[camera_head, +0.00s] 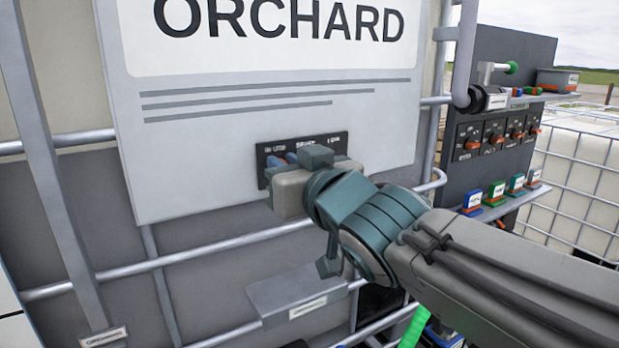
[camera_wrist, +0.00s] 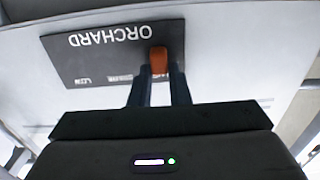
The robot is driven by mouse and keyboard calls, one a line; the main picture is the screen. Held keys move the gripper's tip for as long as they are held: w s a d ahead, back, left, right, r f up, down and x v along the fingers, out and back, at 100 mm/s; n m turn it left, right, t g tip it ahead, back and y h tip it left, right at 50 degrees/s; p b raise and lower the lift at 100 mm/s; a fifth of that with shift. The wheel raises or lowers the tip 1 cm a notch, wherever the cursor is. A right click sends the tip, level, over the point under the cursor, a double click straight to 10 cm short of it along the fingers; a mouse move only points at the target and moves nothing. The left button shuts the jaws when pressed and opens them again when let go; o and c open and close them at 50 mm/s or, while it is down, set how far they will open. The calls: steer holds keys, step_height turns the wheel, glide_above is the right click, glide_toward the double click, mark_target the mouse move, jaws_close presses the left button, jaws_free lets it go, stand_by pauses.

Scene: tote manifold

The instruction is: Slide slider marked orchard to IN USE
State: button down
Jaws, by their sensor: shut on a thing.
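The slider panel (camera_head: 335,142) is a small dark plate on the large white ORCHARD sign. Its printed position labels are too small to read surely, and my gripper hides part of it. In the wrist view the panel (camera_wrist: 85,60) appears upside down with the word ORCHARD on it. The orange slider knob (camera_wrist: 160,58) stands near the panel's right end there, which is the left end in the head view. My gripper (camera_wrist: 159,78) is shut on the knob, with a finger on each side. In the head view my gripper (camera_head: 281,160) covers the knob.
The white ORCHARD sign (camera_head: 205,165) hangs on grey tote bars. A grey ledge (camera_head: 300,290) sits below. At the right stand a dark panel with orange dials (camera_head: 495,135) and a shelf (camera_head: 500,210) with several coloured blocks.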

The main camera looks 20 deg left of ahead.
steer(key=shift+s+a, duration=0.2)
steer(key=c, duration=1.5)
jaws_free()
steer(key=shift+o, duration=0.7)
steer(key=shift+s+a, duration=0.15)
steer(key=shift+s, duration=0.05)
steer(key=b+v, duration=0.1)
steer(key=v, duration=1.3)
steer(key=shift+w+b, duration=0.2)
steer(key=shift+b, duration=0.2)
